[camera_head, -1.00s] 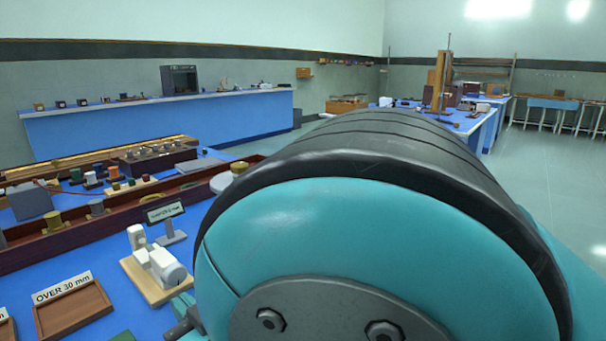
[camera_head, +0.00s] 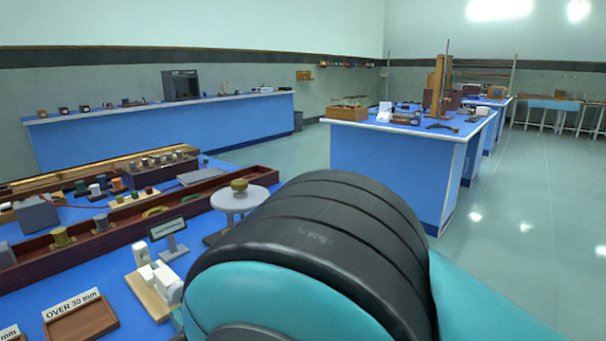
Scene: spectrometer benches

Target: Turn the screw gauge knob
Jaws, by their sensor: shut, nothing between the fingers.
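The screw gauge is a white device (camera_head: 159,279) on a light wooden base (camera_head: 147,298) on the blue bench at lower left in the head view. Its right end, where a white cylindrical part shows, is close to or partly behind my teal and black arm link. I cannot make out the knob clearly. A small sign (camera_head: 167,228) on a stand is just behind the gauge; its text is too small to read. My gripper's fingers do not show; my large arm link covers the lower middle of the view.
An "OVER 30 mm" wooden tray (camera_head: 83,322) lies left of the gauge. Behind are a long dark red wooden rail (camera_head: 100,243) and a round white stand (camera_head: 240,198) holding a yellowish object. Another blue bench (camera_head: 385,165) stands farther off; open floor (camera_head: 520,210) lies right.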

